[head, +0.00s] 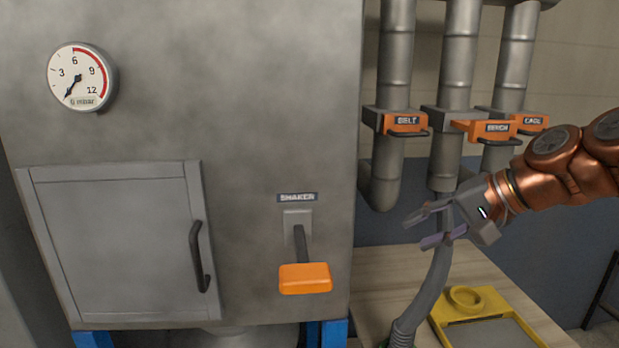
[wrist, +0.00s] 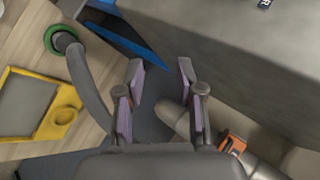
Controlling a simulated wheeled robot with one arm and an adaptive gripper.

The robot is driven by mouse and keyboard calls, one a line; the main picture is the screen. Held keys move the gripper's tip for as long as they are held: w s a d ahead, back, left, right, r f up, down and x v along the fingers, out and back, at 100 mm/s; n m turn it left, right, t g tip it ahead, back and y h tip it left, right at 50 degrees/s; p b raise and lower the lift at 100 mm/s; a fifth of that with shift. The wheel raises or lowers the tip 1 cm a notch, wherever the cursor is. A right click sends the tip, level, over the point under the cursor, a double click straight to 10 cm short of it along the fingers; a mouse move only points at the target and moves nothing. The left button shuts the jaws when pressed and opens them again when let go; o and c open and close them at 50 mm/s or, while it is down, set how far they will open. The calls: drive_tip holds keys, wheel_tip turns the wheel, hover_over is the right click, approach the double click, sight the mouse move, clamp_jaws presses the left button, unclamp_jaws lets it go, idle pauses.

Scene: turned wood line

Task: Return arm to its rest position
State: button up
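My gripper (head: 432,227) is at the right in the head view, in front of the pipes and above the wooden bench. Its fingers are apart with nothing between them. In the wrist view my gripper (wrist: 160,95) also shows two spread fingers with purple pads and an empty gap. My copper-coloured arm comes in from the right edge of the head view. The rest position itself is not marked in either view.
A grey cabinet (head: 200,130) with a gauge (head: 82,77), a door (head: 120,245) and an orange SHAKER handle (head: 305,278) fills the left. Pipes carry orange slides labelled BELT (head: 405,122), BENCH (head: 490,130) and CAGE (head: 533,121). A hose (head: 425,295) and yellow tray (head: 447,322) are below my gripper.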

drive_tip(key=s+a+f+n+g+h, duration=0.2)
drive_tip(key=s+a+f, duration=0.1)
drive_tip(key=s+f, duration=0.35)
drive_tip(key=s+a+f+n+g+h, duration=0.2)
drive_tip(key=s+a+f+g, duration=0.1)
drive_tip(key=s+f, duration=0.4)
drive_tip(key=s+d+f+n+g+h, duration=0.1)
drive_tip(key=s+d+f+h, duration=0.3)
drive_tip(key=s+f, duration=0.7)
drive_tip(key=s+d+g, duration=0.1)
drive_tip(key=s, duration=0.2)
drive_tip(key=shift+f+n+g, duration=0.15)
drive_tip(key=shift+n+g, duration=0.15)
drive_tip(key=shift+n, duration=0.1)
